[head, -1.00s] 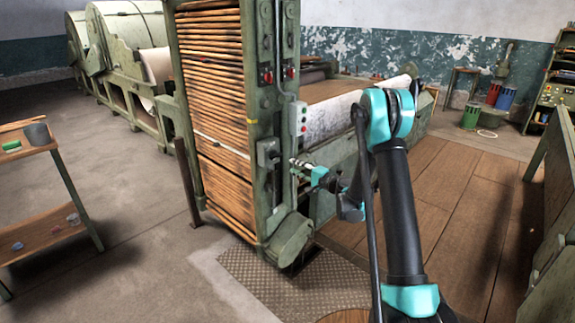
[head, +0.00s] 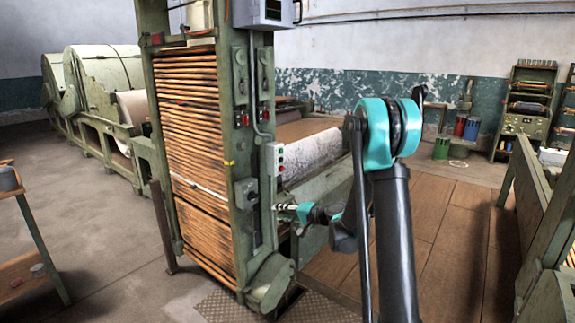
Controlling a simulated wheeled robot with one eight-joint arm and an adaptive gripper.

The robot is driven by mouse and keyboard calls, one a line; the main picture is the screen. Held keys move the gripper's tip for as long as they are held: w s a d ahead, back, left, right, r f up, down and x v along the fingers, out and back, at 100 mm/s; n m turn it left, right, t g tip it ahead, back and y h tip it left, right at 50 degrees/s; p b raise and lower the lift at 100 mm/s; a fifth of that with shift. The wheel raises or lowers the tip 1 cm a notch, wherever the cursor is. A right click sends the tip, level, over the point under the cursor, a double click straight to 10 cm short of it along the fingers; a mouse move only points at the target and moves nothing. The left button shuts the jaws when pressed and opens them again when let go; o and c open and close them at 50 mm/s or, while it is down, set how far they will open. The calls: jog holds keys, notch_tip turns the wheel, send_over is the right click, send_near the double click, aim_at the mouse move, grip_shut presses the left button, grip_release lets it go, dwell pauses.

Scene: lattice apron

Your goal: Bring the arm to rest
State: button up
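My arm rises at the right of centre in the head view, with a black upper link and a teal elbow. Its forearm folds back away from me, and my gripper (head: 283,208) is small and far off, at the front post of the lattice apron machine (head: 195,150). The gripper is close to a grey switch box (head: 246,193) on that post. I cannot tell whether it touches the box or whether its fingers are open.
A control box with buttons (head: 275,158) sits above my gripper on the post. A wooden shelf table (head: 22,282) stands at the left. Green machinery (head: 548,230) stands close on the right. Bare concrete floor lies between the table and the lattice.

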jog(key=s+d+f+n+g+h, duration=0.1)
jog(key=s+d+f+h, duration=0.1)
jog(key=s+d+h, duration=0.2)
jog(key=s+d+f+n+g+h, duration=0.1)
jog(key=s+d+h, duration=0.3)
jog(key=s+d, duration=0.6)
jog(key=s+d+f+n+g+h, duration=0.2)
jog(key=s+d+h, duration=0.2)
jog(key=s, duration=1.7)
jog(key=d, duration=0.3)
jog(key=shift+s+d+f, duration=0.3)
jog(key=shift+d+f, duration=0.05)
jog(key=shift+d, duration=0.05)
